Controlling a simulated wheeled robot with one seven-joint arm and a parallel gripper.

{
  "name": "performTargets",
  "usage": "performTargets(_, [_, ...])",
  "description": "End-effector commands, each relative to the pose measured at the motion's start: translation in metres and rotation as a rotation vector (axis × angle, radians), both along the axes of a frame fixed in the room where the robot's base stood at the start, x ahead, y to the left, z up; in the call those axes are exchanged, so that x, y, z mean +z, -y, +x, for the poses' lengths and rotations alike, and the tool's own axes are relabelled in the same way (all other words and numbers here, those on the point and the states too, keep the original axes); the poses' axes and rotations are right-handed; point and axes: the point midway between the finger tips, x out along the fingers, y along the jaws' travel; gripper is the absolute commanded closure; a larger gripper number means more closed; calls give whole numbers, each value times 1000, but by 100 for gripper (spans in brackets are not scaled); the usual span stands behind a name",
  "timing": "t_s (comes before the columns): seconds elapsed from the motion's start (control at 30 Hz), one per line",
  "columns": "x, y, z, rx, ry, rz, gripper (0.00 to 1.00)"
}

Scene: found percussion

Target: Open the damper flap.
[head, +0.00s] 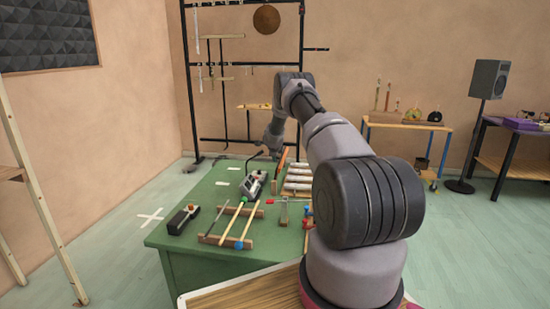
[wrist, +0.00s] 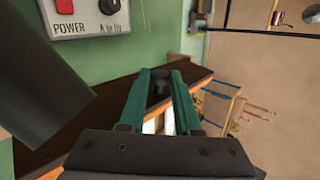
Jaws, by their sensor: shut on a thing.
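My gripper (wrist: 168,76) has teal fingers that are shut on a small dark knob (wrist: 159,84) in the wrist view. The knob is at a long dark brown board (wrist: 110,112), which looks like the damper flap and runs slantwise under the fingers. How far the flap stands open cannot be told. In the head view my gripper is low over the far part of the green table, with its fingertips too small to make out. A thin orange upright panel (head: 282,163) stands just beside it and may be the same flap.
A panel with a red power switch (wrist: 65,7) and a black dial (wrist: 110,6) is close at upper left in the wrist view. On the green table (head: 185,240) are pale tubes (head: 298,180), a grey device (head: 255,184) and mallets (head: 233,225). A rack (head: 190,90) stands behind.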

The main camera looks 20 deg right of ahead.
Motion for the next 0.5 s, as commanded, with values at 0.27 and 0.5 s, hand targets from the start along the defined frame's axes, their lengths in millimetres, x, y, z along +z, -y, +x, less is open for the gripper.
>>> performTargets(0.27, [1,-1,1,1,3,1,100])
performTargets(0.5, [1,-1,1,1,3,2,40])
